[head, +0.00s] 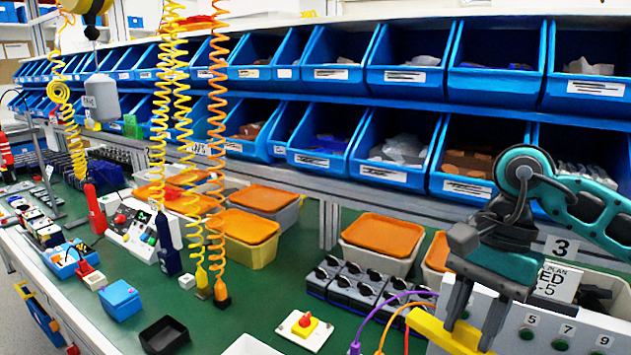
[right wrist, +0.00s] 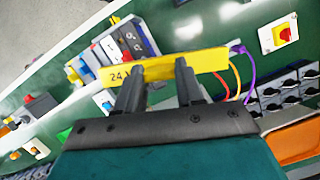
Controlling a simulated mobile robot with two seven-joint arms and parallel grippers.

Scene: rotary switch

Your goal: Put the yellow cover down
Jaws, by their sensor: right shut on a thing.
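The yellow cover (head: 432,330) is a long flat bar at the bottom right of the head view. In the right wrist view the yellow cover (right wrist: 208,62) shows a dark "24" near its left end. My right gripper (head: 472,318) is shut on it, and its two fingers (right wrist: 158,75) grip it left of its middle. The cover is in front of the grey panel with numbered buttons (head: 545,322); whether it touches anything below cannot be told. My left gripper is not in view.
A rotary switch, red and yellow on a white plate (head: 305,325), lies on the green table (head: 270,295). Purple and orange cables (head: 375,320) run close to the cover. Black-knobbed grey modules (head: 352,285) and orange-lidded bins (head: 383,237) stand behind. Coiled hoses (head: 215,150) hang at left.

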